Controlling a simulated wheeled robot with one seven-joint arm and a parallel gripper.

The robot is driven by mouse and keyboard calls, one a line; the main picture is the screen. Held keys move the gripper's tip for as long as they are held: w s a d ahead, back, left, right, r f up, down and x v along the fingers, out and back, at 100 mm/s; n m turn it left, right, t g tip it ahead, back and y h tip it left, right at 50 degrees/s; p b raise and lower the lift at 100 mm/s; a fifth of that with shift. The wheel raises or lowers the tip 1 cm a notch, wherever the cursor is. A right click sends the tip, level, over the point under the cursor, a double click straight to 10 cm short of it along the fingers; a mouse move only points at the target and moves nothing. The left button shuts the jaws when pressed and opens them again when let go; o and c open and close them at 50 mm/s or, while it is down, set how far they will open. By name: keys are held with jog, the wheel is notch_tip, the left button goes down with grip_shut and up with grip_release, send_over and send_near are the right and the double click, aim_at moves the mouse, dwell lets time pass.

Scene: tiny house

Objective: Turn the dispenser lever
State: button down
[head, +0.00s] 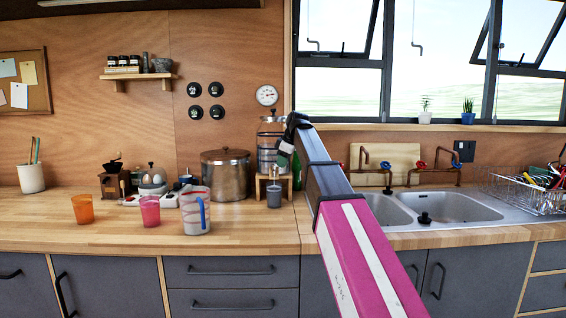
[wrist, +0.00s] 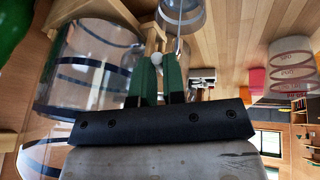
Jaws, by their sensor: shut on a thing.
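The glass dispenser (head: 268,141) with dark bands stands on a small wooden stand (head: 261,180) against the back wall. It also fills the left of the wrist view (wrist: 88,68). A grey cup (head: 274,197) sits below it, and shows at the top of the wrist view (wrist: 182,14). My gripper (head: 283,162) is at the dispenser's front right. In the wrist view its green fingers (wrist: 159,66) are close together, shut on the lever, with a pale round knob (wrist: 157,58) at their tips. The rest of the lever is mostly hidden by the fingers.
A steel pot (head: 225,177) stands left of the dispenser. A measuring jug (head: 194,213), a pink cup (head: 150,210) and an orange cup (head: 83,209) stand along the counter. The sink (head: 450,207) is right of my arm. The front counter strip is clear.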

jog(key=shift+s+m, duration=0.1)
jog(key=shift+m, duration=0.3)
jog(key=c, duration=1.2)
grip_release()
jog(key=v, duration=1)
jog(key=shift+s+r, duration=0.15)
jog(key=shift+r, duration=0.25)
